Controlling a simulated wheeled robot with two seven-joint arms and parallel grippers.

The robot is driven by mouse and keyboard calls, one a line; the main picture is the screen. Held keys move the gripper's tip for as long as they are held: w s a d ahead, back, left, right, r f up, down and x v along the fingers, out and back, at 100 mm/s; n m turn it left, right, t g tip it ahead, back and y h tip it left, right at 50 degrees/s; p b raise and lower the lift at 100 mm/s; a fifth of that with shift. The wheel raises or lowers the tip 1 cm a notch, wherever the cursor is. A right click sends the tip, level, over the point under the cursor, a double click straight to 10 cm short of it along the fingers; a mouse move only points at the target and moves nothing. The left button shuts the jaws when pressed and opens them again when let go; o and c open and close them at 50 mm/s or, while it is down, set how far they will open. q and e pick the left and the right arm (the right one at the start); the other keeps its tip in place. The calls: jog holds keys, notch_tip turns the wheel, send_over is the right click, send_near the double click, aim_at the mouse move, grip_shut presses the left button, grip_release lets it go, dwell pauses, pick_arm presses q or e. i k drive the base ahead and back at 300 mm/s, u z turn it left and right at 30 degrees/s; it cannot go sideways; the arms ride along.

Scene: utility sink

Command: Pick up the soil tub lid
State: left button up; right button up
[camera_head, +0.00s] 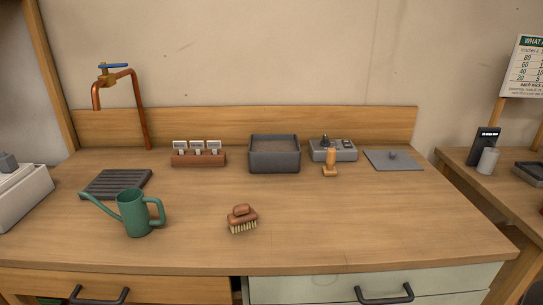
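The soil tub (274,168) is a dark grey square box, open at the top with brown soil showing inside. It stands to the left of the lid, with a small grey device and an orange-handled tool between them. Neither of my grippers is in the head view.
Between tub and lid are the grey device (345,150) and the orange-handled tool (330,162). A brush (242,219), a green watering can (137,212), a slatted grey mat (117,184) and a labelled holder (198,158) share the worktop (370,220). Its front right is clear.

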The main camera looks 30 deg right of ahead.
aim_at(388, 160)
jog(key=z, duration=1.9)
